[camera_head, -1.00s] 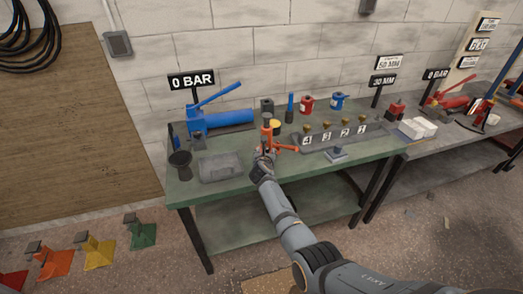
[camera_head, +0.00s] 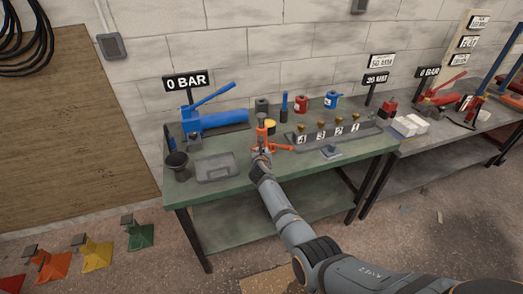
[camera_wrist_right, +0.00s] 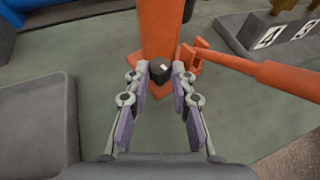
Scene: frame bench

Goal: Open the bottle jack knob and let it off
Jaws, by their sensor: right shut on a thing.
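The orange bottle jack (camera_head: 261,132) stands on the green bench, and its body (camera_wrist_right: 160,28) fills the top middle of the right wrist view. Its orange handle (camera_wrist_right: 265,72) reaches out to the right. A small dark knob (camera_wrist_right: 159,69) sits low on the near side of the jack. My right gripper (camera_head: 261,154) is at the front of the jack. In the right wrist view its fingertips (camera_wrist_right: 160,72) are closed on either side of the knob. My left gripper is in neither view.
A grey tray (camera_head: 214,167) lies left of the jack, behind it a blue pump (camera_head: 215,122) under a "0 BAR" sign (camera_head: 185,81). A numbered rack with brass pieces (camera_head: 320,147) stands right of the jack. Some bench top near the front edge is clear.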

